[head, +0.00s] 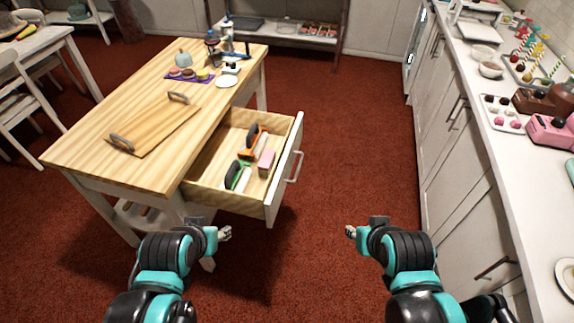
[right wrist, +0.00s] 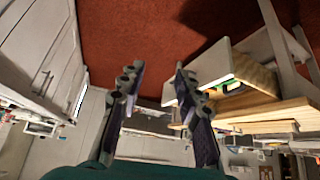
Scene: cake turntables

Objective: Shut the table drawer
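The table drawer (head: 283,190) is pulled out from the right side of the wooden table (head: 75,150). Its white front has a metal handle (head: 294,167). Inside lie brushes (head: 238,176) with green and orange parts and a pink block (head: 265,162). My left gripper (head: 225,233) is in front of the drawer, below its near corner, touching nothing visible; its fingers are too small to judge. My right gripper (head: 350,232) is over the floor, right of the drawer and apart from it. In the right wrist view its two fingers (right wrist: 155,100) are spread and empty. The drawer (right wrist: 190,98) shows there too.
A wooden tray (head: 155,128) with handles, macarons on a purple mat (head: 188,75) and bottles stand on the table. A white counter (head: 510,150) with cabinets runs along the right. Red carpet (head: 340,150) lies clear between drawer and counter.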

